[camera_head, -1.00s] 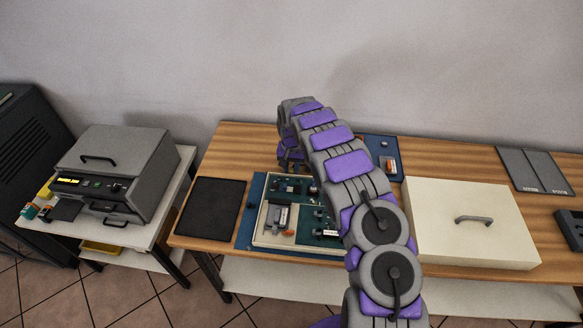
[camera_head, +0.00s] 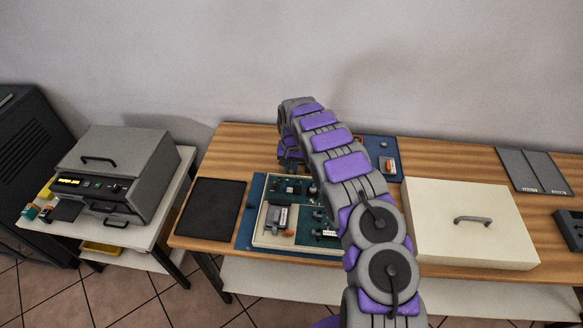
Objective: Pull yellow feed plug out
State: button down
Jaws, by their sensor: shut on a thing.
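My gripper (camera_head: 291,166) is at the far edge of the circuit board unit, low over it, partly behind my own arm. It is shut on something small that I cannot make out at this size. No yellow plug shows clearly; the spot at the fingertips is too small and partly covered. The board unit (camera_head: 262,236) is a pale-framed tray with dark green boards, grey connectors and small orange parts, on a blue mat (camera_head: 245,228). My arm covers its right side.
A black pad (camera_head: 210,208) lies left of the unit, and a cream box with a handle (camera_head: 470,245) stands right. A blue tray (camera_head: 380,146) is behind my arm. A grey machine with a lit display (camera_head: 115,170) stands on the left table. Bare wood (camera_head: 245,145) lies behind the pad.

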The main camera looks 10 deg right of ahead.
jog(key=shift+w+d+r, duration=0.1)
jog(key=shift+w+d, duration=0.05)
jog(key=shift+w, duration=0.35)
jog(key=c, duration=1.1)
grip_release()
notch_tip(320, 180, up, 17)
jog(key=p, duration=0.3)
jog(key=shift+w+r, duration=0.1)
